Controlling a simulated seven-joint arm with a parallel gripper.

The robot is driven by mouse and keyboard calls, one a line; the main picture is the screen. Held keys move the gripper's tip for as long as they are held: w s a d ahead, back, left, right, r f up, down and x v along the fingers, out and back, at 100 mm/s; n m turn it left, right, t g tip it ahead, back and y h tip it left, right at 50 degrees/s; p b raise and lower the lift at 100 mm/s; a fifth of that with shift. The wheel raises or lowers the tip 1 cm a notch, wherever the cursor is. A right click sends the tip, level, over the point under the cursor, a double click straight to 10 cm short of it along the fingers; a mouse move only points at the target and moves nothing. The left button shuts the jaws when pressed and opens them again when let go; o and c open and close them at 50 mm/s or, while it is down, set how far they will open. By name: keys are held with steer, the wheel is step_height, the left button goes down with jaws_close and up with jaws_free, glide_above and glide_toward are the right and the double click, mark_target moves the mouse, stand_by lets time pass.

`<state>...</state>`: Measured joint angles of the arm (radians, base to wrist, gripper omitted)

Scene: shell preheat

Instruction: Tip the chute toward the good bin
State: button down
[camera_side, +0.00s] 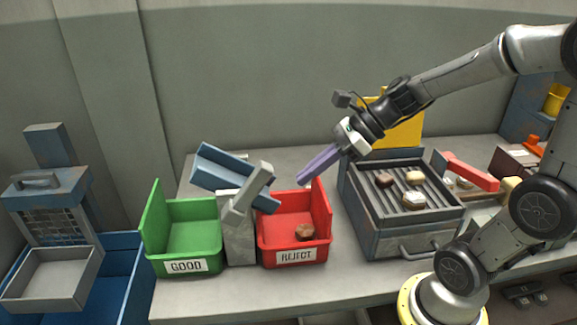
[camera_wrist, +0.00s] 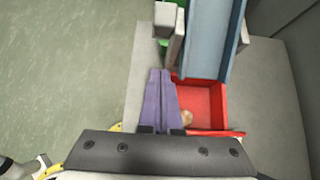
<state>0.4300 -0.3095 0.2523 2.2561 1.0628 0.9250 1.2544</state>
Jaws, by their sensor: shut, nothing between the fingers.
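The blue chute (camera_side: 215,168) sits on a grey post (camera_side: 240,245) between the two bins. It slopes down to the right, its low end over the red REJECT bin (camera_side: 318,228). A grey lever-like piece (camera_side: 262,172) stands at its near side. The chute also shows in the wrist view (camera_wrist: 213,35). The green GOOD bin (camera_side: 195,238) is left of the post and looks empty. My gripper (camera_side: 303,179) has its purple fingers together, empty, above the back of the red bin and right of the chute, apart from it. It shows in the wrist view (camera_wrist: 159,72) beside the chute.
A brown piece (camera_side: 305,232) lies in the red bin. A grill (camera_side: 405,215) with several round pieces stands to the right, a yellow panel (camera_side: 400,125) behind it. A blue bin (camera_side: 125,262) and a tray (camera_side: 52,278) are at far left. The bench behind the chute is clear.

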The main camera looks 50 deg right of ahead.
steer(key=shift+w+a+r, duration=0.4)
steer(key=shift+w+a, duration=0.35)
steer(key=shift+w+a+r, duration=0.4)
steer(key=shift+w+a, duration=0.3)
steer(key=shift+r, duration=0.1)
steer(key=shift+w+a+r, duration=0.2)
steer(key=shift+r, duration=0.05)
